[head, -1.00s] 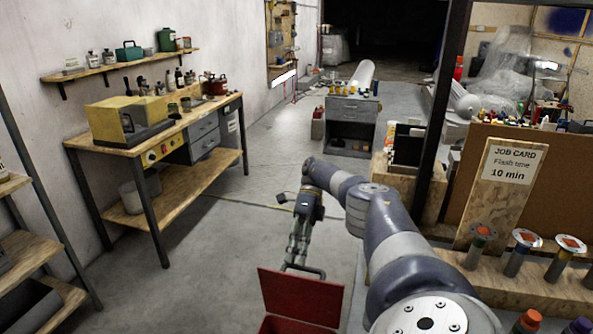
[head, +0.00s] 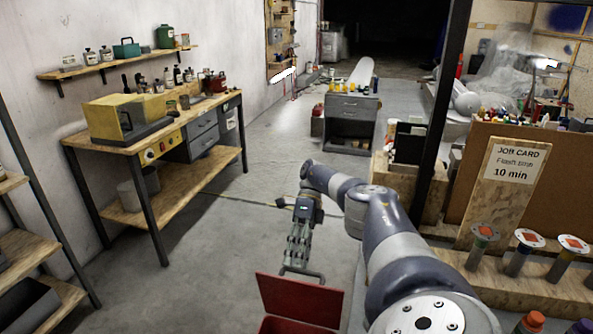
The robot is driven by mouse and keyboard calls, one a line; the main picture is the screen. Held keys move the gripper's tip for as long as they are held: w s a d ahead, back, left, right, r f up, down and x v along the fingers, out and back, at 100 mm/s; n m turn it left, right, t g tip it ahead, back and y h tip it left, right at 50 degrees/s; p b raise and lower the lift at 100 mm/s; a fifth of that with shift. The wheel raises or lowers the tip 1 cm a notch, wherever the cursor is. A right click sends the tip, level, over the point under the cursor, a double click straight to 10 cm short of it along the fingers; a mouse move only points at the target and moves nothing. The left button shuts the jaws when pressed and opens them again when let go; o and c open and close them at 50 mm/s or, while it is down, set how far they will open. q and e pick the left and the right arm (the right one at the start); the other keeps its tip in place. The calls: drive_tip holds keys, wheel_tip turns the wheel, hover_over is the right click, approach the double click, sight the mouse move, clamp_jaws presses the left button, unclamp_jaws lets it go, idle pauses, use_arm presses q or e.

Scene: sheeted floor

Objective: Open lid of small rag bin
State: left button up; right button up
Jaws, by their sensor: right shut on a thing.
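The small red rag bin (head: 285,327) is at the bottom middle of the head view, cut off by the frame's lower edge. Its red lid (head: 302,300) stands raised, with the inner face towards me. A dark handle (head: 318,275) shows beyond the lid's upper edge. My right gripper (head: 297,266) reaches down to this handle from the far side and is shut on it. The exact finger contact is small and partly hidden. My left gripper is not in view.
A wooden workbench (head: 125,148) with a yellow machine stands at the left, and shelves (head: 40,257) at the near left. A grey drawer cabinet (head: 350,112) stands behind. A wooden bench with a job card (head: 514,163) and several capped cylinders is at the right. Floor is clear left of the bin.

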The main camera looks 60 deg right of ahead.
wheel_tip(320, 180, up, 10)
idle(0.7)
